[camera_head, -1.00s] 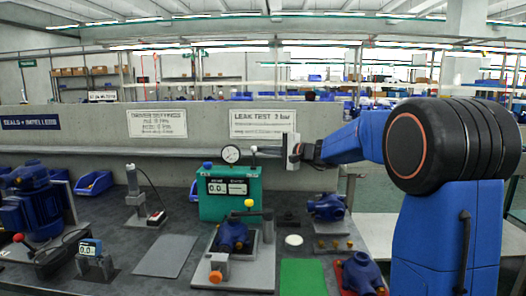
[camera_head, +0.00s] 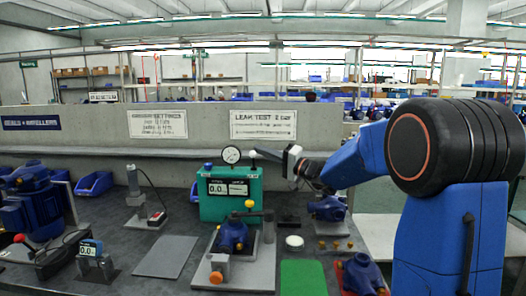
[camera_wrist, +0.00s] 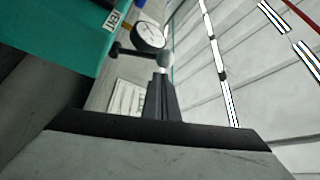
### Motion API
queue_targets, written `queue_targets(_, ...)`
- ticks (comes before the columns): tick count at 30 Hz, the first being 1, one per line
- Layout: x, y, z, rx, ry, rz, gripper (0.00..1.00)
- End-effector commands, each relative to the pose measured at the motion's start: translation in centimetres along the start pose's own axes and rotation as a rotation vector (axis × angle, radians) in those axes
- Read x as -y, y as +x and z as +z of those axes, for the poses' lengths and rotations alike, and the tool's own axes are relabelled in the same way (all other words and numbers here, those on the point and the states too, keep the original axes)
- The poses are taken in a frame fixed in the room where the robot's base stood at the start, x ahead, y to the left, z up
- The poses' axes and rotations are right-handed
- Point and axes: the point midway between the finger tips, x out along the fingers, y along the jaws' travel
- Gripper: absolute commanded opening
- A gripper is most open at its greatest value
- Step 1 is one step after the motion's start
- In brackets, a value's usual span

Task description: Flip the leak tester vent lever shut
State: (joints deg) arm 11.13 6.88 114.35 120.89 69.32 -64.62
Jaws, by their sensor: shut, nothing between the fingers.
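The leak tester is a green box (camera_head: 222,207) with a lit display, standing on the bench in the head view. It also shows as a teal surface at the upper left of the wrist view (camera_wrist: 60,35). The vent lever's pale knob (camera_head: 252,154) is above the tester's top right; its stem is hard to make out. My gripper (camera_head: 259,152) reaches in from the right, its closed dark fingers at the knob. In the wrist view the fingers (camera_wrist: 162,78) are together, with a pale knob just beyond their tips. I cannot tell whether they touch.
A round gauge (camera_head: 231,155) stands on the tester, left of the knob. A fixture with a blue pump (camera_head: 232,234) and yellow knob sits in front. Another blue pump (camera_head: 328,208) stands below my arm. A concrete wall with signs (camera_head: 263,124) runs behind the bench.

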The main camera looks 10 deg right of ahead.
Motion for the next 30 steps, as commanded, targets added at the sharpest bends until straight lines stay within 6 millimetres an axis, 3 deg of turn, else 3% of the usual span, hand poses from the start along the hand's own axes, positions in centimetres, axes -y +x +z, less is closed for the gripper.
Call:
queue_targets(4,0.2,-0.3,0.5,0.0,-0.067,-0.039,0.0)
queue_targets(30,0.4,-0.7,1.2,0.002,-0.061,-0.036,0.0)
